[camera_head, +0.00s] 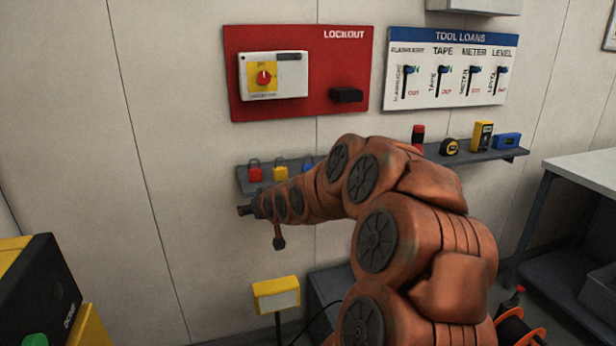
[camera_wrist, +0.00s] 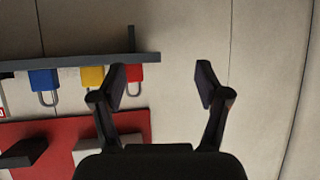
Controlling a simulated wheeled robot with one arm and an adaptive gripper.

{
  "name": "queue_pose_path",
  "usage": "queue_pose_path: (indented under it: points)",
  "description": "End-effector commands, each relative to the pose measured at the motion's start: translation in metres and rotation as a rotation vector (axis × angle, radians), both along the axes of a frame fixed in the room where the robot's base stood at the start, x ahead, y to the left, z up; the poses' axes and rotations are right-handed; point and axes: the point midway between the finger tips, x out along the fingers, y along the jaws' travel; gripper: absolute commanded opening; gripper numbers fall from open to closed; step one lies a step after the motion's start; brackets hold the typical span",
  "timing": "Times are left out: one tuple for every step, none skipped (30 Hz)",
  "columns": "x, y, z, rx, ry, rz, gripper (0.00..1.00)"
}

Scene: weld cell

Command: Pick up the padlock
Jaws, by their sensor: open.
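Three padlocks stand in a row on a narrow grey ledge (camera_head: 245,188): a red padlock (camera_head: 255,174), a yellow padlock (camera_head: 281,173) and a blue padlock (camera_head: 307,163), partly hidden by my arm. The wrist view is upside down and shows the red padlock (camera_wrist: 134,73), yellow padlock (camera_wrist: 92,76) and blue padlock (camera_wrist: 43,80), shackles pointing down in the picture. My gripper (camera_head: 259,228) is open and appears below the ledge in the head view. In the wrist view, my gripper (camera_wrist: 161,78) has the red padlock beside its left finger; mostly bare wall shows between the fingers.
A red lockout board (camera_head: 300,112) with a switch box (camera_head: 290,85) and a black block (camera_head: 346,95) is above the ledge. A tool shelf (camera_head: 470,157) is at right. A yellow box (camera_head: 276,295) on a post stands below. A workbench (camera_head: 590,170) is far right.

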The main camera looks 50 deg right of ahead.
Motion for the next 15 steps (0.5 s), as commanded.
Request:
queue_pose_path:
  points:
    - [0.003, -0.025, -0.004, -0.01, -0.05, -0.03, 0.75]
    - [0.006, -0.039, -0.002, -0.022, -0.083, -0.044, 0.75]
    - [0.007, -0.057, -0.001, -0.035, -0.126, -0.065, 0.75]
    - [0.008, -0.071, 0.002, -0.048, -0.161, -0.08, 0.75]
    - [0.007, -0.085, 0.004, -0.059, -0.193, -0.096, 0.75]
    - [0.006, -0.103, 0.007, -0.077, -0.236, -0.116, 0.75]
    - [0.005, -0.116, 0.008, -0.089, -0.263, -0.131, 0.75]
    - [0.003, -0.128, 0.011, -0.102, -0.293, -0.145, 0.75]
    - [-0.001, -0.143, 0.013, -0.119, -0.326, -0.163, 0.75]
    - [-0.003, -0.153, 0.016, -0.13, -0.351, -0.176, 0.75]
    - [-0.006, -0.162, 0.018, -0.142, -0.375, -0.187, 0.75]
    - [-0.01, -0.173, 0.019, -0.154, -0.396, -0.2, 0.75]
    - [-0.012, -0.18, 0.02, -0.163, -0.412, -0.208, 0.75]
    - [-0.014, -0.185, 0.021, -0.171, -0.428, -0.215, 0.75]
    - [-0.017, -0.192, 0.023, -0.18, -0.442, -0.223, 0.75]
